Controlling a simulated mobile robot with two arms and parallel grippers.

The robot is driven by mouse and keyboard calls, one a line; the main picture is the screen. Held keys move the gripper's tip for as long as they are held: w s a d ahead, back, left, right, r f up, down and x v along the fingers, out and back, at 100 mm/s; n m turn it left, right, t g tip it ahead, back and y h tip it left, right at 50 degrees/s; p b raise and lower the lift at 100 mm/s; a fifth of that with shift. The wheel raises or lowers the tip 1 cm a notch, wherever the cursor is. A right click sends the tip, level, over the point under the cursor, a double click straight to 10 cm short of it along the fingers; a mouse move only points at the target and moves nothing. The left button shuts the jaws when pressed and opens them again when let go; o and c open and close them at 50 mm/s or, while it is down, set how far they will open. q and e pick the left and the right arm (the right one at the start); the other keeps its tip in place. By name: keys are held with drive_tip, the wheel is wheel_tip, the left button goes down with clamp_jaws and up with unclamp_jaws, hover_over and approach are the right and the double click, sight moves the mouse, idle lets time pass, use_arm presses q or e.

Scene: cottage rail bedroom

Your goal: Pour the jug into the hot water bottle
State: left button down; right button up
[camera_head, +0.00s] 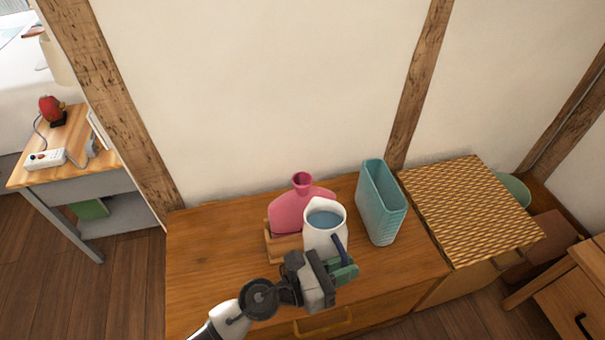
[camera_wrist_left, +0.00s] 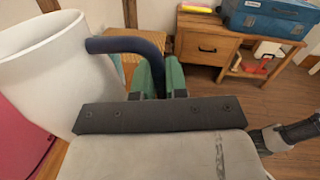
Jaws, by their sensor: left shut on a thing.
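The white jug (camera_head: 322,238) holds blue liquid and stands upright in front of the pink hot water bottle (camera_head: 288,212). The bottle is upright in a wooden holder (camera_head: 272,247) with its neck open at the top. My left gripper (camera_head: 343,268) is at the jug's dark blue handle, on its near right side. In the left wrist view the green fingers (camera_wrist_left: 160,78) are shut on the handle (camera_wrist_left: 130,45), with the white jug body (camera_wrist_left: 50,75) at left. I cannot tell if the jug's base touches the dresser. My right gripper is not in view.
A teal ribbed container (camera_head: 381,205) stands right of the jug on the wooden dresser (camera_head: 205,265). A woven-topped cabinet (camera_head: 470,205) adjoins at right. The dresser's left part is clear. The wall is close behind the bottle.

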sight(341, 247)
use_arm(q)
drive_tip(key=r+n+p, duration=0.1)
drive_tip(key=w+r+n+p, duration=0.1)
drive_tip(key=r+p, duration=0.1)
drive_tip(key=w+a+r+n+p, duration=0.1)
drive_tip(key=r+p, duration=0.1)
drive_tip(key=shift+w+r, duration=0.15)
drive_tip(key=shift+f, duration=0.25)
drive_tip(key=shift+w+a+r+n+p, duration=0.2)
drive_tip(key=shift+w+r+n+p, duration=0.3)
drive_tip(key=shift+r+n+p, duration=0.3)
drive_tip(key=shift+w+a+r+n+p, duration=0.25)
drive_tip(key=shift+w+r+n+p, duration=0.25)
drive_tip(key=shift+p, duration=0.45)
drive_tip(key=shift+w+a+r+n+p, duration=0.15)
drive_tip(key=shift+w+r+n+p, duration=0.15)
drive_tip(key=shift+r+n+p, duration=0.45)
drive_tip(key=shift+w+a+r+n+p, duration=0.1)
drive_tip(key=shift+w+r+n+p, duration=0.2)
drive_tip(key=shift+r+p, duration=0.5)
drive_tip(key=shift+w+a+r+n+p, duration=0.15)
drive_tip(key=shift+w+r+n+p, duration=0.25)
drive_tip(key=shift+p, duration=0.6)
idle(0.5)
drive_tip(key=shift+w+a+r+n+p, duration=0.2)
drive_tip(key=shift+w+r+n+p, duration=0.2)
drive_tip(key=shift+r+n+p, duration=0.55)
idle(1.3)
